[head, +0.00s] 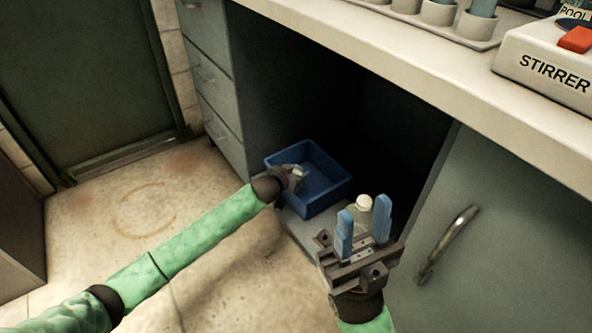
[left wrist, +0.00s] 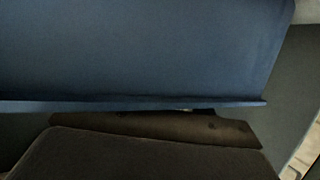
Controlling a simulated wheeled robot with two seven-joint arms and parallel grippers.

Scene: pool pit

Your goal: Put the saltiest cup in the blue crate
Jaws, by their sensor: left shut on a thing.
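The blue crate (head: 335,188) stands on the floor of the dark opening under the bench.
A STIRRER box (head: 550,65) with a red switch sits on the bench (head: 400,60). Drawers (head: 212,85) flank the opening on the left, a handled door (head: 500,220) on the right. Floor at left is clear.

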